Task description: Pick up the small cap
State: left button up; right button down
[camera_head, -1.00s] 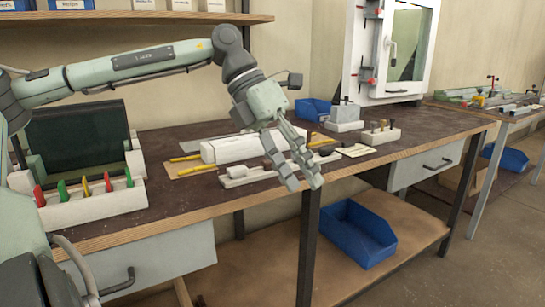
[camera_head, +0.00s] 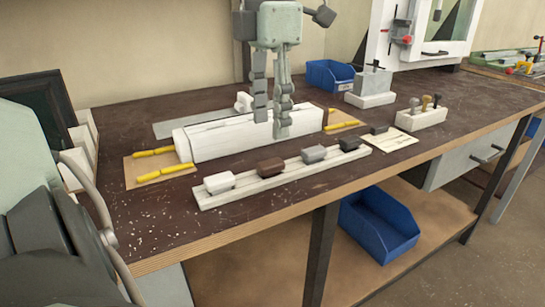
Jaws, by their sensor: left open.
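Several small cap-like blocks sit in a row on a pale rail (camera_head: 290,176) at the front of the bench. They are a white block (camera_head: 219,182), a brown block (camera_head: 270,167), a grey block (camera_head: 313,154) and a black block (camera_head: 350,143). I cannot tell which one is the small cap. My left gripper (camera_head: 271,118) points down with its fingers apart and empty, in front of or over the long white profile (camera_head: 218,141). Its fingers hide part of the profile. My right gripper is not in view.
Yellow rods (camera_head: 165,173) lie by the profile's ends. A small white piece (camera_head: 243,102) stands behind it. A holder with knobbed pegs (camera_head: 421,119), a grey block on a white base (camera_head: 371,90) and a blue bin (camera_head: 329,75) stand to the right.

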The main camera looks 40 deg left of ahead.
aim_at(271, 162)
pick_arm(q)
notch_tip(271, 162, down, 7)
jog(key=shift+f, duration=0.2)
dwell(0.3)
jog(key=c, duration=0.8)
